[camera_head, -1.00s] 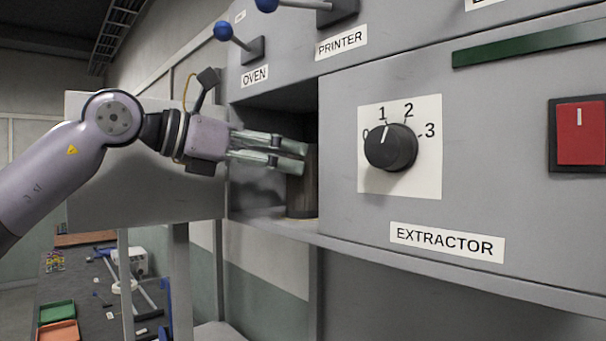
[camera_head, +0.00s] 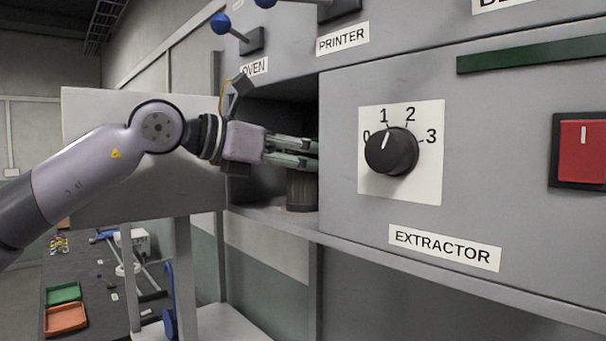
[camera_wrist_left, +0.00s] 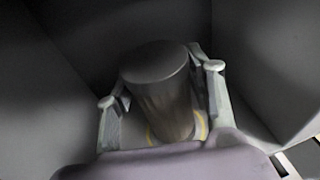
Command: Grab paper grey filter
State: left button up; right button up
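A grey ribbed cylinder, which looks like the paper filter (camera_head: 301,191), stands upright in the open compartment under the oven label. Its upper part is hidden behind my fingers in the head view. My left gripper (camera_head: 314,155) reaches into the compartment at the height of the filter's upper part. In the left wrist view the filter (camera_wrist_left: 158,68) shows its flat dark top between the two spread fingers of the left gripper (camera_wrist_left: 160,83). There seem to be gaps on both sides; contact is not clear. My right gripper is not in view.
The extractor panel (camera_head: 450,190) with its black knob (camera_head: 391,151) bounds the compartment on the right. An open grey door panel (camera_head: 110,185) stands behind my left arm. Below left, a dark table (camera_head: 85,270) holds green and orange trays and tools.

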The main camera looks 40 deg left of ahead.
pick_arm(q)
jog(key=c, duration=0.8)
jog(key=shift+r, duration=0.15)
